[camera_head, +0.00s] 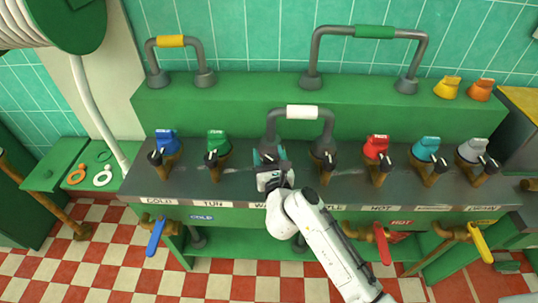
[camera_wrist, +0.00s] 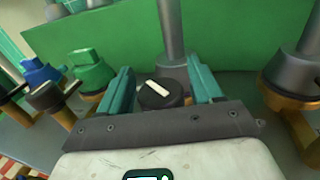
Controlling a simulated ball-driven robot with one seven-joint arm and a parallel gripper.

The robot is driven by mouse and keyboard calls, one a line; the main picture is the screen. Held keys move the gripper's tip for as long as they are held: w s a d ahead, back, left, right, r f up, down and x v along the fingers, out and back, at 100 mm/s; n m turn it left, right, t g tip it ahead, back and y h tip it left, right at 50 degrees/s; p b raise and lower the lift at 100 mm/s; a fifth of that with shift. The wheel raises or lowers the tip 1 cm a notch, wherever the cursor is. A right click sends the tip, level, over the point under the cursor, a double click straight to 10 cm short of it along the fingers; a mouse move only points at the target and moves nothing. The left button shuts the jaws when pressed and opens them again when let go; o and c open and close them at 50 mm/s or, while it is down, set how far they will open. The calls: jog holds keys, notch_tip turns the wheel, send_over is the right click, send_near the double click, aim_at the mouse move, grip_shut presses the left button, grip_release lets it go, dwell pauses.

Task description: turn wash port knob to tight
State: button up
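The wash port knob (camera_wrist: 158,97) is a dark round cap with a white bar mark on top. In the wrist view it sits between my fingers, its bar slanting from upper left to lower right. My gripper (camera_wrist: 162,80) has two teal fingers set apart, one on each side of the knob. I cannot tell whether either finger touches it. In the head view my gripper (camera_head: 269,156) is over the port above the label that starts "WA" (camera_head: 260,206); the knob is hidden there by my gripper.
A grey pipe loop with a white sleeve (camera_head: 302,112) rises just behind my gripper. Green (camera_head: 218,143) and blue (camera_head: 166,141) capped ports stand to the left. A grey port (camera_head: 323,150) and a red-capped one (camera_head: 377,149) stand to the right. Lever valves hang along the front.

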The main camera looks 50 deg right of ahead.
jog(key=c, duration=0.8)
jog(key=shift+f+m+g+h+b, duration=0.1)
jog(key=shift+m+g+h+b, duration=0.3)
jog(key=shift+b, duration=0.25)
jog(key=shift+f+m+g+h+b, duration=0.1)
jog(key=shift+m+g+h+b, duration=0.5)
jog(key=shift+g+h+b, duration=0.15)
jog(key=m+g+h+b, duration=0.2)
jog(key=g, duration=0.1)
jog(key=m+g+h+b, duration=0.1)
jog(key=m+g+b, duration=0.1)
jog(key=shift+s+d+g, duration=0.15)
jog(key=shift+s+g, duration=0.1)
jog(key=m+g+h+b, duration=0.1)
jog(key=m+g+b, duration=0.2)
jog(key=g, duration=0.1)
jog(key=shift+s, duration=0.2)
jog(key=shift+s+m+g+b, duration=0.1)
jog(key=shift+m+g+b, duration=0.4)
jog(key=shift+g+b, duration=0.35)
jog(key=shift+d+r+g, duration=0.1)
jog(key=shift+r+g, duration=0.1)
jog(key=shift+g, duration=0.05)
